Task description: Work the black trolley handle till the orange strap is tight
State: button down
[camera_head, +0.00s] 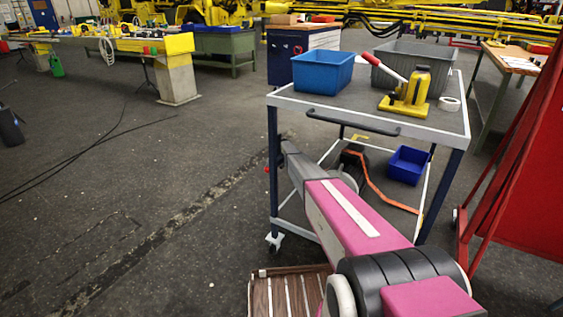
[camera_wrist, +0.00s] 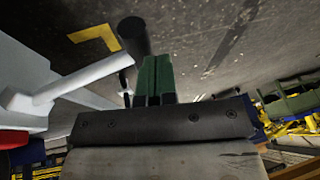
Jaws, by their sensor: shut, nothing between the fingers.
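The black trolley handle (camera_head: 352,122) is a bar along the near edge of the trolley's top (camera_head: 292,101) in the head view. The orange strap (camera_head: 372,183) runs in a bent line from a dark item (camera_head: 352,160) low in the trolley down to the right. In the wrist view, the green fingers of my gripper (camera_wrist: 155,60) are together and empty. A black rounded bar (camera_wrist: 133,38) shows just beside and past their tips; I cannot tell whether they touch it. In the head view my arm reaches to the trolley's left side, and the fingers cannot be made out.
On the trolley's top are a blue bin (camera_head: 322,74), a grey bin (camera_head: 415,58), a yellow tool with a red-tipped lever (camera_head: 410,92) and a white roll (camera_head: 449,104). A small blue bin (camera_head: 408,165) sits below. A red frame (camera_head: 522,165) stands right; the left floor is mostly clear.

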jog(key=shift+f, duration=0.2)
jog(key=v, duration=1.1)
dwell(0.5)
jog(key=s+d+r+n+g, duration=0.15)
jog(key=s+r, duration=0.25)
jog(key=s, duration=1.8)
jog(key=s+d+r+n+g, duration=0.1)
jog(key=s+d+r+n, duration=0.15)
jog(key=s, duration=2.05)
jog(key=s+d+r+n+g, duration=0.2)
jog(key=s+r, duration=0.2)
jog(key=s, duration=1.8)
jog(key=w+d+m+t+y, duration=0.2)
jog(key=w+d+m+y, duration=0.1)
jog(key=w, duration=2.8)
jog(key=w+d+r+m+t+y, duration=0.1)
jog(key=w+d+m+t+y, duration=0.1)
jog(key=w, duration=3)
jog(key=shift+w+d+m+y, duration=0.2)
jog(key=shift+d+m+y, duration=0.25)
jog(key=shift+m, duration=0.55)
